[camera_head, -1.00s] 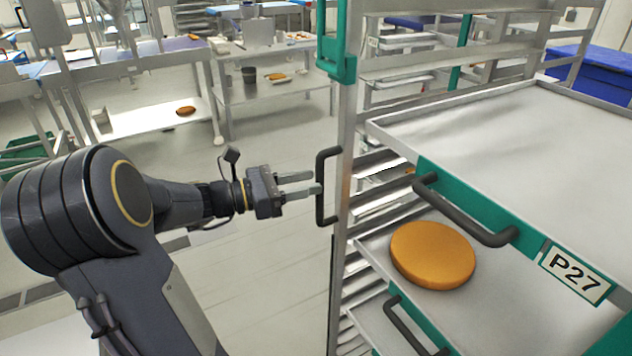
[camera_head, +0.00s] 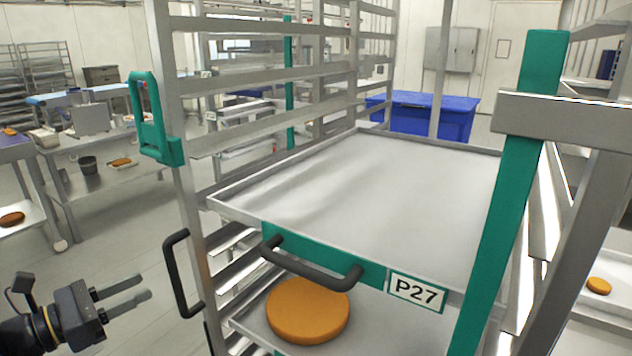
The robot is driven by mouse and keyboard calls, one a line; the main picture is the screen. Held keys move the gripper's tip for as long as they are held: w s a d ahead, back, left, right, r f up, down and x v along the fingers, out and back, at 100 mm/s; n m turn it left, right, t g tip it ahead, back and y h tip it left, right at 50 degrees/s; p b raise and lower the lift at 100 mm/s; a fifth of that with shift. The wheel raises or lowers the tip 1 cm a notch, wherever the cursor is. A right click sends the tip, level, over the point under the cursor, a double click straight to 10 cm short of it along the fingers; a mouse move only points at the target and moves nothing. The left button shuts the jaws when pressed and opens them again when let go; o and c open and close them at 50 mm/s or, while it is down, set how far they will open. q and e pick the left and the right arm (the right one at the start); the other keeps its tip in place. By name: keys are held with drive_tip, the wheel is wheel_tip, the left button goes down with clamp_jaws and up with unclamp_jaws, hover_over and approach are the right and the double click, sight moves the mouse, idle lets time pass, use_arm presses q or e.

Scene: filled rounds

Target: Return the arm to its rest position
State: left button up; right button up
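My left gripper (camera_head: 143,287) is at the lower left with two grey fingers apart and nothing between them. Its fingertips point right, a short way left of the black vertical handle (camera_head: 178,274) on the rack's post, with a gap between. The rest of my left arm is mostly out of the frame. My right gripper is not in view.
The metal rack (camera_head: 190,200) holds an empty tray (camera_head: 390,185) labelled P27, with a black handle (camera_head: 310,268). An orange round (camera_head: 308,312) lies on the tray below. A green post (camera_head: 510,190) stands at right. Open floor lies left of the rack.

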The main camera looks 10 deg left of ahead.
use_arm(q)
drive_tip(key=s+d+f+m+g, duration=0.2)
drive_tip(key=s+d+m+g, duration=0.15)
drive_tip(key=d+m, duration=0.35)
drive_tip(key=s+d+f+m+g, duration=0.25)
drive_tip(key=d+m+g, duration=0.3)
drive_tip(key=d, duration=0.45)
drive_tip(key=s+d+f+m+y, duration=0.2)
drive_tip(key=s+f+m+y, duration=0.4)
drive_tip(key=m, duration=0.9)
drive_tip(key=shift+s+f, duration=0.35)
drive_tip(key=shift+s, duration=0.6)
